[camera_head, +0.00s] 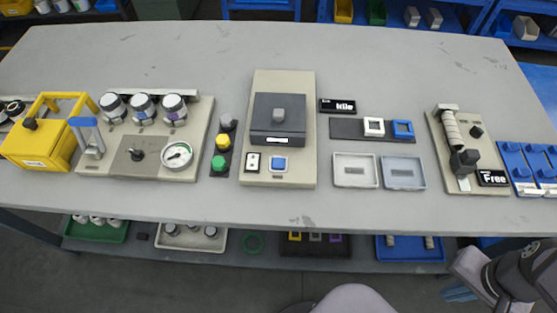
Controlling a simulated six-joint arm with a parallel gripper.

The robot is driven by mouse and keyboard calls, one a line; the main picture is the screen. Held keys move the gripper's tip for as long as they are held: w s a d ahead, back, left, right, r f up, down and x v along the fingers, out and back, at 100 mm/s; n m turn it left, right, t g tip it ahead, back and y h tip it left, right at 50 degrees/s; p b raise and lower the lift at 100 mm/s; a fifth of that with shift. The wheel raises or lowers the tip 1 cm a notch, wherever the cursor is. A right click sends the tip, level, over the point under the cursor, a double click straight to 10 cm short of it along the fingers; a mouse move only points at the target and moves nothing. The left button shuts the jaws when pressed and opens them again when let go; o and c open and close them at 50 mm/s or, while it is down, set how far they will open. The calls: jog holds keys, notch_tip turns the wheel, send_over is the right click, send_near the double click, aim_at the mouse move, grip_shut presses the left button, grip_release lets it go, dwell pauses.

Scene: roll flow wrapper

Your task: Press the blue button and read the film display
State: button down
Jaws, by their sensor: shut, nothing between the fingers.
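Behind the button is a dark grey box (278,120) with a knob on top. A small black display (338,106) with white text, perhaps "Idle", lies right of this plate. Another black display (493,178) reads "Free" at the front of the right-hand beige unit (436,122), which carries a light roll (452,128). I cannot tell which display is the film display. Parts of my arm show at the lower right; my gripper's fingers do not show.
Left of the button plate stand grey, yellow and green round buttons (221,142). Further left are a jar-and-gauge panel (192,145) and a yellow box (38,150). To the right are a white tray (343,184) and grey-blue tray (417,185). The front table strip (300,208) is clear.

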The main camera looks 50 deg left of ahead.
jog(key=shift+r, duration=0.1)
dwell(0.3)
jog(key=w+a+r+n+h+p, duration=0.2)
jog(key=w+a+r+n+p, duration=0.35)
jog(key=a+n, duration=0.3)
notch_tip(320, 180, up, 11)
jog(key=n+t+p, duration=0.9)
jog(key=n+p, duration=0.4)
jog(key=n, duration=0.4)
send_over(273, 165)
jog(key=shift+f+y, duration=0.15)
jog(key=shift+y, duration=0.15)
jog(key=shift+f, duration=0.1)
jog(key=shift+f+b, duration=3.35)
jog(key=shift+f, duration=0.95)
